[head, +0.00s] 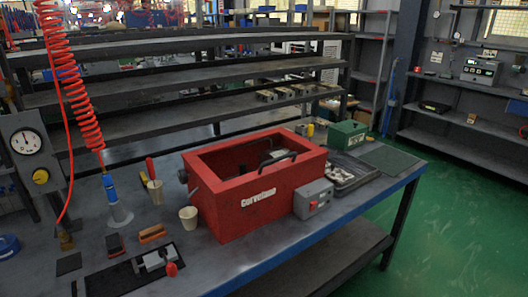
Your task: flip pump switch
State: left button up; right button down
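A red open-topped box (250,205) with white lettering and a black handle stands on the workbench. A small grey box (313,198) with a red part on its front sits against the right end of the red box's front face. It looks like the pump switch, but the position of its lever is too small to tell. A valve block (155,259) with a red knob lies on a black mat at the bench's front left. Neither of my grippers is in view.
The bench (235,262) has bare space in front of the red box. Cups (188,217), a blue air tool (112,195) on a red coiled hose, a green box (347,134) and a dark tray (352,174) stand around it. Shelves rise behind.

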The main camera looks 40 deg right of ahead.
aim_at(312, 206)
jog(key=z, duration=1.65)
